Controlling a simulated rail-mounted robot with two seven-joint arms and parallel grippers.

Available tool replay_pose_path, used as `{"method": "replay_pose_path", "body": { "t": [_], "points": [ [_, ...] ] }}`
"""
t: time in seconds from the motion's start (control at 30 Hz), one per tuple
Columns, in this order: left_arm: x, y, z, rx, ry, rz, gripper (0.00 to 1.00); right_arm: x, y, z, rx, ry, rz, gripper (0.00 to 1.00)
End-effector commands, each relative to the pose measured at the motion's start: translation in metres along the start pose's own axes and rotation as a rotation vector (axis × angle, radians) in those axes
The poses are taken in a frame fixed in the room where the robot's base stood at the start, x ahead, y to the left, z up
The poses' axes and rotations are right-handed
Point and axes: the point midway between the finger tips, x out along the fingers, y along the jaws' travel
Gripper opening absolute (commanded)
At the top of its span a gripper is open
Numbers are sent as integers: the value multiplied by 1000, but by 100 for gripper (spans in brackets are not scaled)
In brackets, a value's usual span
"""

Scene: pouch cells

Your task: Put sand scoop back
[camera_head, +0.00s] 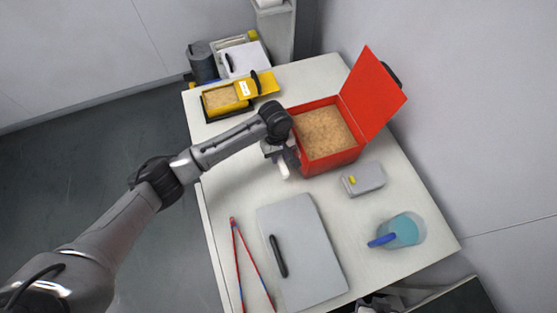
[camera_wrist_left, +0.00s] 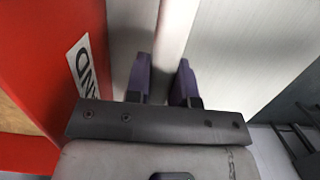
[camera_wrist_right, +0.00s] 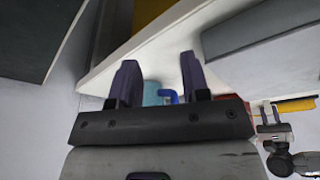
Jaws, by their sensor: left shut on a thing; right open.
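My left gripper (camera_head: 281,158) is just left of the open red sand box (camera_head: 338,160), near its front left wall. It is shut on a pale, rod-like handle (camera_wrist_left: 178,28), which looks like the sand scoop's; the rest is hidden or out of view. In the left wrist view the red box wall with its label (camera_wrist_left: 85,65) stands close on the left. The box holds tan sand (camera_head: 325,130), and its red lid (camera_head: 372,92) stands open at the right. My right gripper (camera_wrist_right: 160,75) is open and empty, near the table's edge.
A yellow box of sand (camera_head: 222,97) stands at the back left. A grey case (camera_head: 363,179), a pitcher with a blue handle (camera_head: 405,231), a grey board with a black handle (camera_head: 310,250) and red-blue tongs (camera_head: 238,250) lie towards the front. The table between gripper and board is clear.

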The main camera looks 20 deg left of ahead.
Motion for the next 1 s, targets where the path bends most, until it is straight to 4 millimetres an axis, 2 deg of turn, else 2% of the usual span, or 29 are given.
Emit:
{"method": "replay_pose_path", "body": {
  "t": [0.33,0.77,0.8,1.0],
  "points": [
    [35,0,-6,-1,0,-1,0,10,1,3,-6,0,5,43],
    [39,0,-6,0,-1,1,0,7,1,3,-5,-1,4,43],
    [40,0,-6,0,0,1,24,8,1,3,-4,-1,3,43],
    [40,0,-6,0,0,1,44,8,0,3,-1,0,1,43]
  ]
}}
